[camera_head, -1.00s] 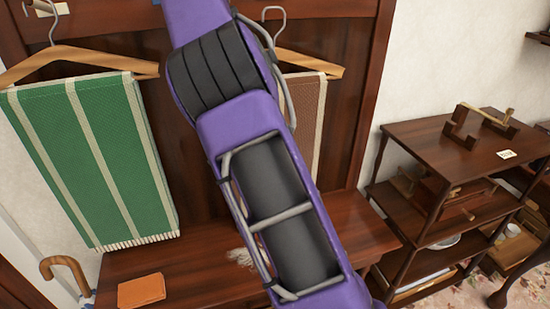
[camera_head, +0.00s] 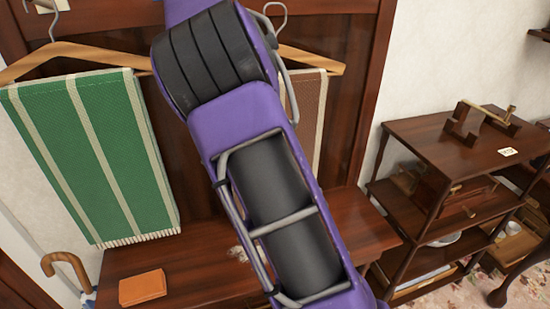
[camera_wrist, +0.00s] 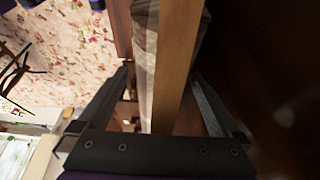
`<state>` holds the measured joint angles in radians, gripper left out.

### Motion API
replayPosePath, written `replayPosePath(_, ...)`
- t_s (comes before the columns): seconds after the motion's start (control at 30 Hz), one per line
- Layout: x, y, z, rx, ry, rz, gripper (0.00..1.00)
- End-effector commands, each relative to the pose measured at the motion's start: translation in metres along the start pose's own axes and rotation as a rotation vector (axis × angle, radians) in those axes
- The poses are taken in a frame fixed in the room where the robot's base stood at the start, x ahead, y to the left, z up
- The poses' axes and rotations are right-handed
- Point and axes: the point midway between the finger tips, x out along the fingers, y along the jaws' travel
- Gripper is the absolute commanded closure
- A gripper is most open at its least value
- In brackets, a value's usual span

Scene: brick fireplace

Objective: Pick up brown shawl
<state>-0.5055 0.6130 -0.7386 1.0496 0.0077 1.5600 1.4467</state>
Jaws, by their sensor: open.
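The brown shawl (camera_head: 308,105) with cream stripes hangs on a wooden hanger (camera_head: 313,60) against the dark wood panel. My purple arm hides most of it in the head view. My gripper (camera_wrist: 160,76) shows only in the wrist view, with its two fingers apart. A wooden bar (camera_wrist: 178,70), which looks like the hanger, runs between the fingers in that view. A pale, striped strip of cloth lies along the bar's left side (camera_wrist: 147,60); it looks like the shawl seen edge-on. I cannot tell whether the fingers touch either.
A green striped shawl (camera_head: 90,150) hangs on another hanger (camera_head: 75,62) at the left. An orange-brown object (camera_head: 142,288) lies on the wooden bench (camera_head: 195,265). A cane handle (camera_head: 65,265) stands at the left. A shelf unit (camera_head: 450,145) stands at the right.

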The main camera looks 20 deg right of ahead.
Motion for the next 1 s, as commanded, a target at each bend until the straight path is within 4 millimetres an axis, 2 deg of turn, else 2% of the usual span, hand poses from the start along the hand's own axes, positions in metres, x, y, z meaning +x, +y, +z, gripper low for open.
replayPosePath(0.77,0.0045,0.0000,0.0020,0.000,0.000,0.000,0.00)
replayPosePath(1.0,0.0045,0.0000,0.0020,0.000,0.000,0.001,0.41)
